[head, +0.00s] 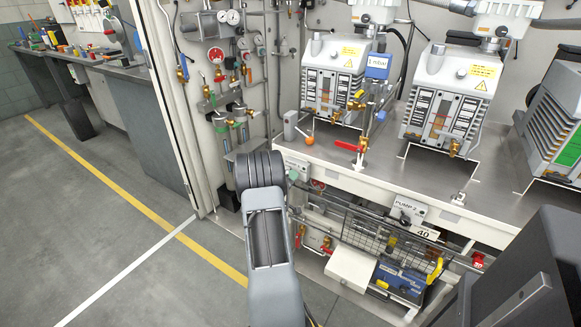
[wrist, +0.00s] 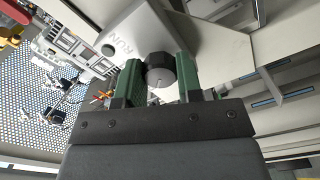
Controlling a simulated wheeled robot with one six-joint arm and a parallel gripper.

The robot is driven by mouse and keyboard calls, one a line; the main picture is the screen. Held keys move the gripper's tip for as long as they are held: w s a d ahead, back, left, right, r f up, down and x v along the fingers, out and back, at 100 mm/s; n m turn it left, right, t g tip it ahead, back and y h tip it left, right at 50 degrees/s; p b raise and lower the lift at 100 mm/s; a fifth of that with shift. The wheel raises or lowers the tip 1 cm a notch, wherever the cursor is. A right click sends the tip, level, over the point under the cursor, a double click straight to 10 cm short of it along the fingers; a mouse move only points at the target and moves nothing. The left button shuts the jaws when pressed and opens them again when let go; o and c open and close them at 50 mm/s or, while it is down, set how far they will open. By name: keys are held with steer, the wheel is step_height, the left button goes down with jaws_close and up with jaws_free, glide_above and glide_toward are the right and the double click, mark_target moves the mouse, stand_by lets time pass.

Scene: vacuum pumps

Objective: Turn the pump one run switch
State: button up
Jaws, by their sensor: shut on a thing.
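The run switch is a dark round knob (wrist: 160,70) on a light grey box (wrist: 115,35) lettered "RUN" in the wrist view. My gripper (wrist: 160,78) has its two green fingers on either side of the knob and is shut on it. The marking on the knob is too small to read its setting. In the head view, my arm reaches to the bench front, and its forward part hides the gripper and the knob. Part of a grey switch box (head: 299,171) shows just right of my arm.
A second box (head: 408,211) labelled "PUMP 2" sits further right on the bench front (head: 380,185). A wire basket (head: 375,232) and pipes lie below. Gauges and valves line the wall at left. The floor (head: 110,235) is clear.

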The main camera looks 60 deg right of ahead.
steer(key=o, duration=0.6)
steer(key=shift+n+b, duration=0.3)
steer(key=shift+b, duration=0.2)
steer(key=o, duration=0.4)
steer(key=shift+o, duration=0.2)
steer(key=shift+a, duration=0.25)
steer(key=shift+a, duration=0.75)
steer(key=shift+a+p, duration=0.85)
steer(key=shift+a, duration=2.15)
